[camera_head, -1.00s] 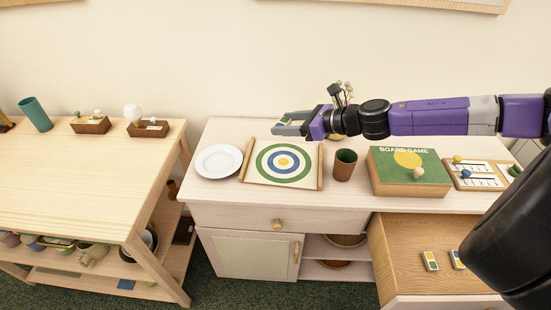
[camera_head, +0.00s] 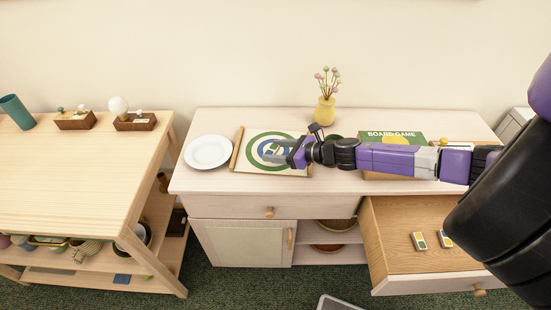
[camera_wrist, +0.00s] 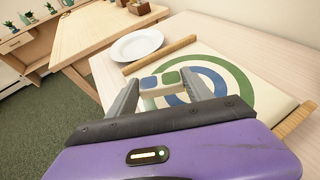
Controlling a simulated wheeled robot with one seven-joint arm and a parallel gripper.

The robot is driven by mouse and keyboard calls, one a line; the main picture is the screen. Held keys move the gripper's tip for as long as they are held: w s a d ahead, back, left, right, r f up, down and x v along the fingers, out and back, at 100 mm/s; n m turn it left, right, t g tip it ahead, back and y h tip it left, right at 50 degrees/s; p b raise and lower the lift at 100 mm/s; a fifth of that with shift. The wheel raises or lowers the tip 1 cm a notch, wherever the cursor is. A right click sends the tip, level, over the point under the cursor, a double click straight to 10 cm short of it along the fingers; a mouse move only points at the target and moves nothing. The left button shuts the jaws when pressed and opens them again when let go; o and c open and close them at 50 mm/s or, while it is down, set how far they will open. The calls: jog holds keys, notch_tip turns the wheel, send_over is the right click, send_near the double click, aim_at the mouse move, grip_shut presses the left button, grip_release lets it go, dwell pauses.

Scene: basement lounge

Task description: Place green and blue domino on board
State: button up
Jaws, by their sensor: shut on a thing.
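The board (camera_head: 245,162) is a cream mat with green and blue rings and wooden rods at its two sides, lying on the dresser. It also shows in the wrist view (camera_wrist: 196,52). My gripper (camera_head: 270,150) is over the board. In the wrist view my gripper (camera_wrist: 160,86) is shut on the domino (camera_wrist: 160,80), which has one blue and one green half. The domino is held between the fingertips over the board's rings; I cannot tell whether it touches the board. Two other dominoes (camera_head: 419,241) (camera_head: 446,239) lie in the open drawer.
A white plate (camera_head: 208,151) stands left of the board. A green board game box (camera_head: 393,138) is to the right, partly behind my arm. A yellow vase (camera_head: 326,110) stands at the back. The open drawer (camera_head: 400,262) juts out at front right. A wooden table (camera_head: 80,170) is at left.

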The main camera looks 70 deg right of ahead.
jog(key=shift+f, duration=1.9)
jog(key=shift+f, duration=0.1)
jog(key=o, duration=1.3)
